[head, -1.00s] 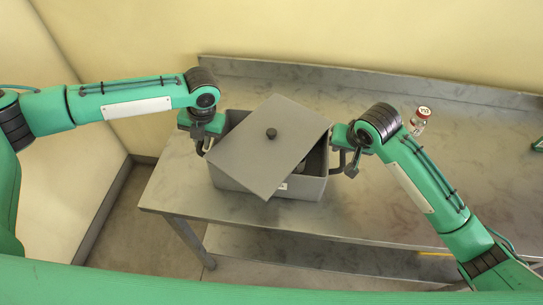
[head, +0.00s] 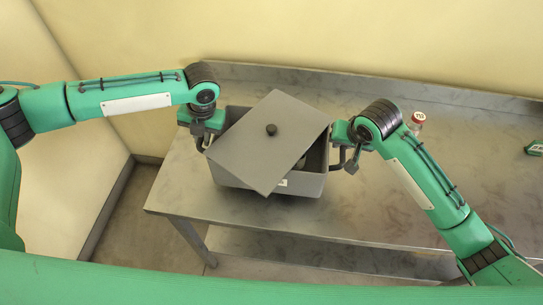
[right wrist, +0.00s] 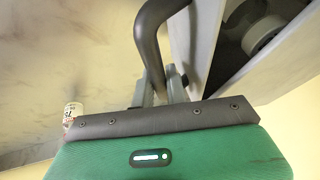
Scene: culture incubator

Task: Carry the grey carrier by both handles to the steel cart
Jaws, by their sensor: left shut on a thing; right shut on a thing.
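The grey carrier (head: 232,178) is a box with a loose lid (head: 255,155) lying askew across its top, a dark knob at its middle. Gaps beside the lid show part of the dark inside. My left gripper (head: 203,142) is shut on the carrier's left handle. My right gripper (head: 345,160) is shut on the right handle; that curved dark handle (right wrist: 150,40) shows between the fingers in the right wrist view. The carrier hangs level over the steel table, apparently just clear of it. I cannot identify a separate steel cart.
The steel table (head: 400,205) has a raised back edge against the yellow wall and a lower shelf. A red-capped vial (head: 418,118) stands behind my right arm. A green object (head: 535,148) lies at the far right. Floor shows at the left.

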